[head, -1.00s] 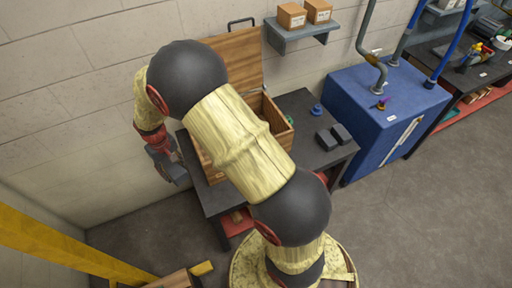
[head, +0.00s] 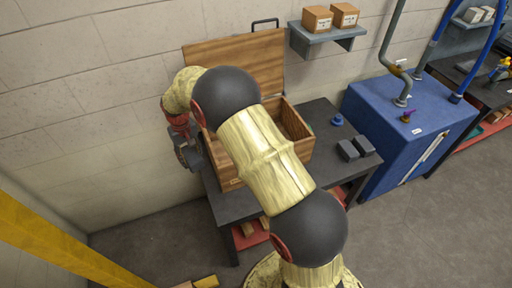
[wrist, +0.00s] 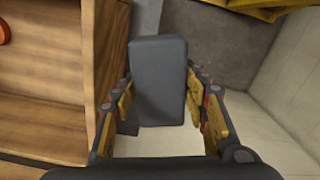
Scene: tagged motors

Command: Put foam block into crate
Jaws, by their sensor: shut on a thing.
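The foam block is a dark grey, rounded slab (wrist: 158,72) between the fingers of my gripper (wrist: 160,90) in the wrist view. My gripper is shut on it. In the head view my gripper (head: 187,150) hangs at the left side of the crate, near the wall. The crate is a wooden box (head: 228,184) with its lid (head: 262,60) raised against the wall. My arm hides part of the crate's opening. In the wrist view the crate's wooden wall (wrist: 103,45) stands left of the block, which appears outside it.
The crate stands on a dark table (head: 240,207). Two dark grey blocks (head: 348,150) and a blue knob-like item (head: 337,120) lie to its right. A shelf (head: 328,38) with small boxes hangs behind. A blue cabinet (head: 400,125) stands at right. Yellow railing crosses the lower left.

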